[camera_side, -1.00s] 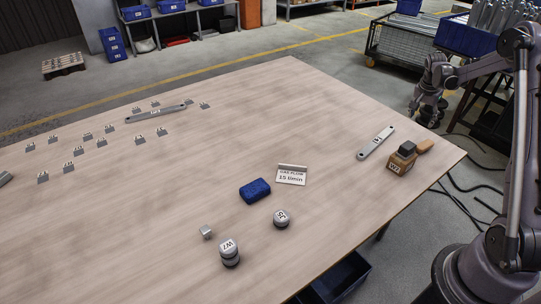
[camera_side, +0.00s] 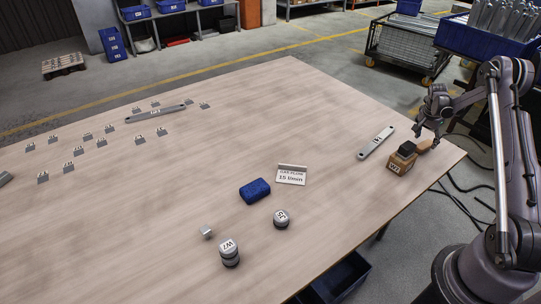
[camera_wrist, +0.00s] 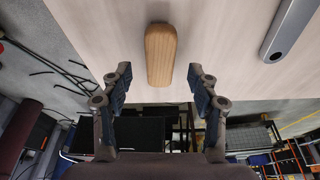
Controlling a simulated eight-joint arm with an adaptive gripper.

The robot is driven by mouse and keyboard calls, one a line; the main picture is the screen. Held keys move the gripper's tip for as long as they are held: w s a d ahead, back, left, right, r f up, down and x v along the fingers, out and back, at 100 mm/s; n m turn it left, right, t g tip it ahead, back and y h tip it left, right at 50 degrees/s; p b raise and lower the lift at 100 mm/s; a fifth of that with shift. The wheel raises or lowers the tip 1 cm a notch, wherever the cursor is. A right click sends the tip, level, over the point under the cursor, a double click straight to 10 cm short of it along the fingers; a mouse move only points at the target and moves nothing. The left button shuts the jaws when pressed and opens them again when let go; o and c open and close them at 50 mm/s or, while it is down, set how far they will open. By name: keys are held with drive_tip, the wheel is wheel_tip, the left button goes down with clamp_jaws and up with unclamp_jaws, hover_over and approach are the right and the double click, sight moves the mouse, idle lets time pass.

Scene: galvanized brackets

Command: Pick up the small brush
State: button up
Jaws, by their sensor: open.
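In the wrist view the wooden piece (camera_wrist: 160,55) lies lengthwise, ahead of and between my fingertips. I cannot make out bristles. My gripper (camera_side: 431,133) is above and close to the brush in the side view, partly overlapping it. In the wrist view my gripper (camera_wrist: 160,80) has its fingers wide apart, with nothing between them.
A blue sponge-like block (camera_side: 255,190), a sign (camera_side: 291,176) and round weights (camera_side: 229,255) are farther left. The table's edge is near.

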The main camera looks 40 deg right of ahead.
sight(425, 144)
drive_tip(key=shift+x, duration=1.65)
drive_tip(key=c, duration=1.2)
drive_tip(key=shift+c, duration=0.2)
drive_tip(key=shift+r, duration=0.2)
